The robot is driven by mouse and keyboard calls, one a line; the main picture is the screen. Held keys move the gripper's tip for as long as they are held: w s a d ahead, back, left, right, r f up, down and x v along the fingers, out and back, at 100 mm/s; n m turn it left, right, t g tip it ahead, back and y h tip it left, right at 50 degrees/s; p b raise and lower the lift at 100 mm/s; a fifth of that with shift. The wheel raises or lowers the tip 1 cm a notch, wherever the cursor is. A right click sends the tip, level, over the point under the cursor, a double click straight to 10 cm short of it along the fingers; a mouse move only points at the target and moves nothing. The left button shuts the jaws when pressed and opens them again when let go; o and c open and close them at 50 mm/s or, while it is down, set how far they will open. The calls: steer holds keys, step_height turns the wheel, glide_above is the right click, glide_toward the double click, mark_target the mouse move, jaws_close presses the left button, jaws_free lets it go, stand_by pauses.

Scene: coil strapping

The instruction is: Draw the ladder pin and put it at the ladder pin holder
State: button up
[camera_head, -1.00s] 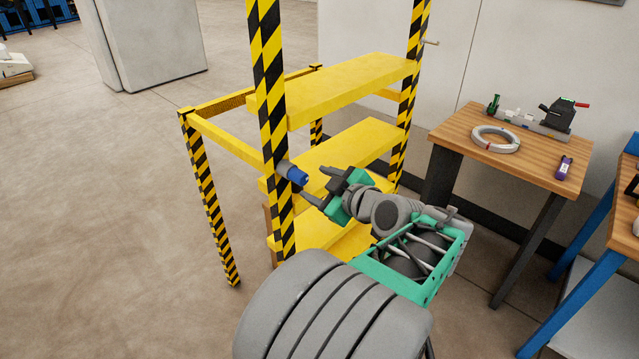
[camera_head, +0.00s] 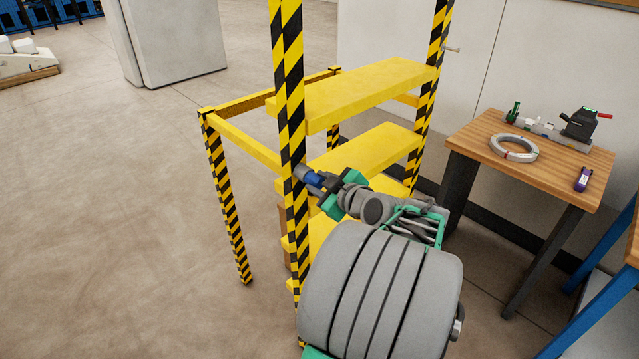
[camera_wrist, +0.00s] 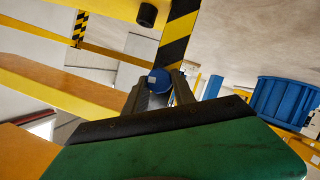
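The ladder pin, with a blue round knob (camera_head: 311,179) and grey collar, sits in the near striped post (camera_head: 289,100) of the yellow ladder. My gripper (camera_head: 316,183) is at the knob, its fingers on either side of it. In the wrist view the blue knob (camera_wrist: 159,79) shows between the tips of my gripper (camera_wrist: 160,88), which look open around it; whether they touch it is unclear. The pin's shaft is hidden. I cannot identify the ladder pin holder with certainty; a small grey peg (camera_head: 451,48) sticks out from the far post.
Yellow steps (camera_head: 370,150) lie just behind my gripper. A wooden table (camera_head: 545,175) at right holds a strapping coil (camera_head: 514,147), a dark tool (camera_head: 578,122) and a purple item (camera_head: 583,179). In the wrist view a black cylinder (camera_wrist: 147,15) is by a yellow beam.

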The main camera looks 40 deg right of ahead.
jaws_close()
stand_by(0.6)
steer(key=shift+s+b, duration=0.55)
steer(key=shift+s, duration=0.05)
stand_by(1.2)
jaws_free()
jaws_close()
stand_by(1.0)
